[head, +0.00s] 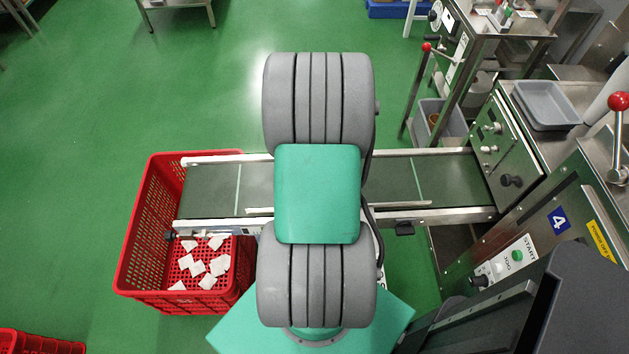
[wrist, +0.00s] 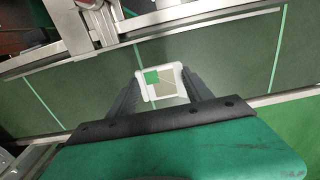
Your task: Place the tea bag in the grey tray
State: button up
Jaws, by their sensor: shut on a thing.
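In the wrist view my gripper (wrist: 161,86) is shut on a tea bag (wrist: 166,89), a small white packet with a green square and a beige patch. The bag sits between the two dark fingers, over the dark green conveyor belt; I cannot tell how far above the belt it is. In the head view my arm covers the middle of the belt, and the gripper and the held bag are hidden behind it. The grey tray (head: 546,104) is at the upper right, on top of the steel machine, and looks empty.
The conveyor (head: 208,189) runs left to right, with metal side rails. A red crate (head: 130,235) with several white tea bags stands at its left end. A machine with a control panel (head: 516,262) and red-knobbed levers (head: 426,47) stands at the right. Green floor is open at upper left.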

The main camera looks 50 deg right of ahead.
jog(key=w+f, duration=0.1)
jog(key=w+d+f, duration=0.1)
jog(key=f, duration=0.1)
jog(key=shift+d, duration=0.2)
notch_tip(320, 180, down, 3)
jog(key=shift+r, duration=0.15)
jog(key=shift+f, duration=0.3)
jog(key=o, duration=1.3)
